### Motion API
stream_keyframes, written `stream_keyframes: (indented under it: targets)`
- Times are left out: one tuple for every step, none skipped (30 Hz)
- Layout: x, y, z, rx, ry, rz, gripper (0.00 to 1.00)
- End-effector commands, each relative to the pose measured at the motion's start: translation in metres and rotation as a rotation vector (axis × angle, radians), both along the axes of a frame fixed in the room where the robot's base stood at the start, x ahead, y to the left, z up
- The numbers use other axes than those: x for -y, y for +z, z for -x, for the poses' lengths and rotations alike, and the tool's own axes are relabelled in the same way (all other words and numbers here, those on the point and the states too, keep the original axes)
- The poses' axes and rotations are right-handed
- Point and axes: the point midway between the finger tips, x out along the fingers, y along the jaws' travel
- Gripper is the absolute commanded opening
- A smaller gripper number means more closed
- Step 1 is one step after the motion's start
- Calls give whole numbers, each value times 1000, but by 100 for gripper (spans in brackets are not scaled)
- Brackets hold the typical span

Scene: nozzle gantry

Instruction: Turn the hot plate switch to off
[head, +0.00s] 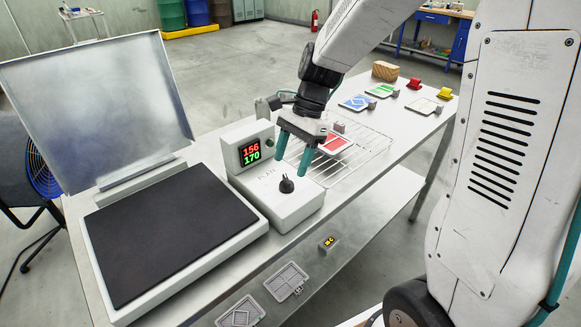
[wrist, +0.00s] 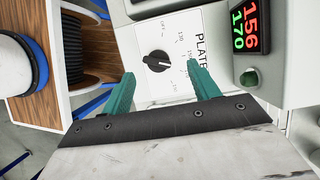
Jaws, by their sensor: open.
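The hot plate switch is a black knob (head: 287,185) on top of the white control box (head: 308,206). In the wrist view the black knob (wrist: 157,61) sits on a face marked PLATE, with an OFF label (wrist: 162,27) and temperature numbers around it. A pale mark on the knob seems turned toward the numbers, away from OFF; the exact setting is too small to tell. My gripper (head: 292,166) has teal fingers, open and empty, above the knob and apart from it. In the wrist view the fingertips (wrist: 160,76) stand to either side of it.
The display (head: 250,153) reads 156 red over 170 green, beside the knob. The hot plate (head: 168,231) with raised lid (head: 100,100) is left. A wire rack (head: 350,155) holding a red-topped card lies behind. Cards and blocks stand further along the bench.

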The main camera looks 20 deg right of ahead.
Motion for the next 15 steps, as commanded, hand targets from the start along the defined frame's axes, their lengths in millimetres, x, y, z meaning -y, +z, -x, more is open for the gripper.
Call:
stream_keyframes:
  targets:
    - [4, 9, -3, 5, -2, 1, 61]
    - [6, 13, -3, 4, -2, 1, 61]
    - [8, 19, -4, 4, -2, 2, 61]
    - [10, 23, -5, 4, -2, 1, 61]
    - [12, 26, -6, 5, -3, 1, 61]
    - [13, 30, -6, 4, -4, 1, 61]
    - [15, 33, -7, 4, -5, 0, 61]
    - [16, 35, -7, 4, -5, 0, 61]
    - [17, 37, -7, 4, -5, 1, 61]
    - [17, 38, -7, 4, -5, 1, 61]
    - [18, 39, -8, 3, -4, 1, 61]
    - [18, 39, -8, 3, -4, 1, 61]
    - [18, 39, -8, 3, -4, 1, 61]
    - [18, 39, -8, 3, -4, 1, 61]
    - [18, 39, -7, 2, -4, 1, 61]
